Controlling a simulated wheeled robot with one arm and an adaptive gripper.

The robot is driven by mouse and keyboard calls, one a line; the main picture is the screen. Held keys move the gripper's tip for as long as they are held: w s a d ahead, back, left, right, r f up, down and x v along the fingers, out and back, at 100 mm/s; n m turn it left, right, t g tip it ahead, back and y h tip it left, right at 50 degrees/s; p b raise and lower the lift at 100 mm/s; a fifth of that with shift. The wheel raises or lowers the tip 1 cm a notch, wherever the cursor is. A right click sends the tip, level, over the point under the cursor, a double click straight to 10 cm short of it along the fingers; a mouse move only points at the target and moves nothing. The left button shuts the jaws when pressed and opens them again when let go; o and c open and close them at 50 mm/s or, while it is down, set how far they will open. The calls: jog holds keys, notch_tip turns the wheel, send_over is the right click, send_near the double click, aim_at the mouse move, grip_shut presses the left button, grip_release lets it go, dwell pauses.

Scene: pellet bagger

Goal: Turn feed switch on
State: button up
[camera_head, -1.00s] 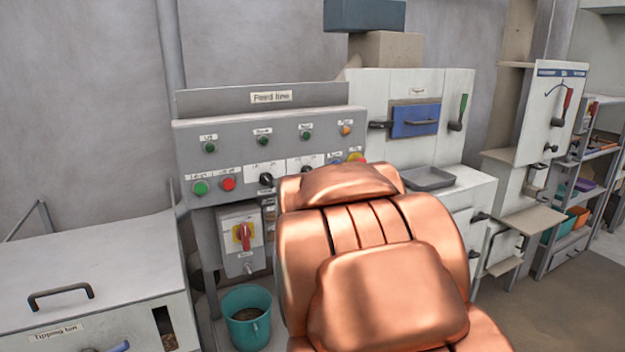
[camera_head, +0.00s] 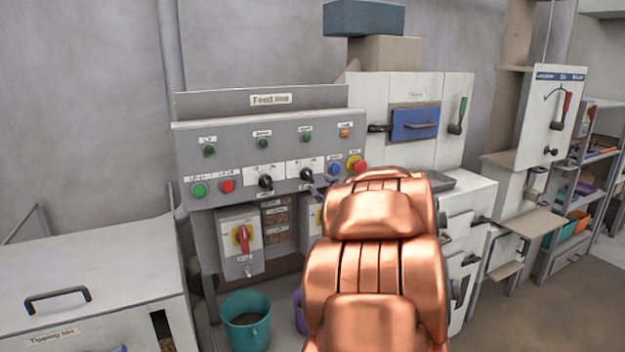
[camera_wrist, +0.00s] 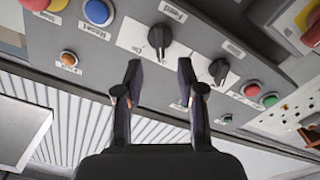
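The grey Feed line panel (camera_head: 223,168) carries two black rotary switches, a left one (camera_head: 266,182) and a right one (camera_head: 307,175). Their small labels are too blurred to read surely. In the wrist view the panel appears turned over, with the right switch (camera_wrist: 160,37) top centre and the left switch (camera_wrist: 218,70) to its right. My gripper (camera_wrist: 160,78) is open and empty. The right switch lies just beyond the gap between its fingertips, apparently untouched. In the head view only the dark tip of my gripper (camera_head: 323,183) shows beside that switch; my copper arm hides the rest.
Right of the switches are a blue button (camera_head: 335,169) and a red emergency stop (camera_head: 359,166). Green (camera_head: 199,190) and red (camera_head: 227,186) buttons sit left. Below are a red-handled isolator (camera_head: 243,238) and a teal bucket (camera_head: 247,320). A tipping bin (camera_head: 90,275) stands at left.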

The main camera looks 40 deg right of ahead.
aim_at(310, 176)
jog(key=shift+p+x, duration=0.45)
jog(key=shift+x, duration=2.8)
grip_shut()
